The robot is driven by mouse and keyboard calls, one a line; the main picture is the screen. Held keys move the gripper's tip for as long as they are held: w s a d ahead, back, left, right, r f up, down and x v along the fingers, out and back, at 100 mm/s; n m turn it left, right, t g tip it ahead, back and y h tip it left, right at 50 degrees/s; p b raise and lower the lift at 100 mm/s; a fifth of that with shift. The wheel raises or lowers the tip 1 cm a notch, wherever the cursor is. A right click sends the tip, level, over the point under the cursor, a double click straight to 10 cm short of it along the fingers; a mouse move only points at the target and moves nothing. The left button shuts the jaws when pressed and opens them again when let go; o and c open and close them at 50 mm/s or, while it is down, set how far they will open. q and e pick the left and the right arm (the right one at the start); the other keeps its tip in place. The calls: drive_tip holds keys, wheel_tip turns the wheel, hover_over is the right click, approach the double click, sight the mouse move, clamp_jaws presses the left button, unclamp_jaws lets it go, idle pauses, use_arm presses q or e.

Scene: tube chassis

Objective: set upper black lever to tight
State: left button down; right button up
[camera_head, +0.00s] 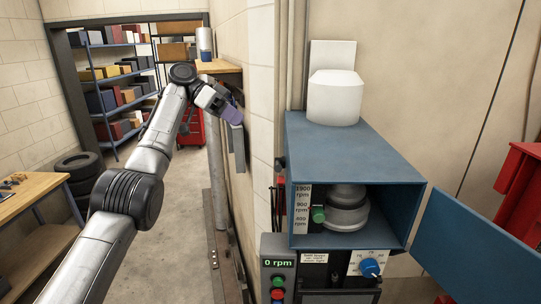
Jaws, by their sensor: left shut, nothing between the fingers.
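A small black part, perhaps the upper black lever (280,163), sticks out at the left side of the blue machine housing (320,148). It is too small to tell its setting. More dark and red parts (278,203) show just below it, not clear. My left gripper (233,113) is at the beige wall's edge, left of the housing and above the level of the black part. It is shut and empty, apart from the housing. My right gripper is not in view.
The housing's blue door (478,250) stands open at right, showing grey stepped pulleys (347,208) and a green knob (318,214). Below are a 0 rpm display (278,263), buttons and a blue dial (370,267). A white cylinder (334,98) stands on top.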

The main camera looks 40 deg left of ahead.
sight(278, 165)
use_arm(q)
drive_tip(key=s+f+p+x, duration=0.1)
drive_tip(key=f+x, duration=0.1)
drive_tip(key=x, duration=1)
drive_tip(key=shift+s+f, duration=0.2)
drive_tip(key=shift+f, duration=0.05)
drive_tip(key=shift+f, duration=0.1)
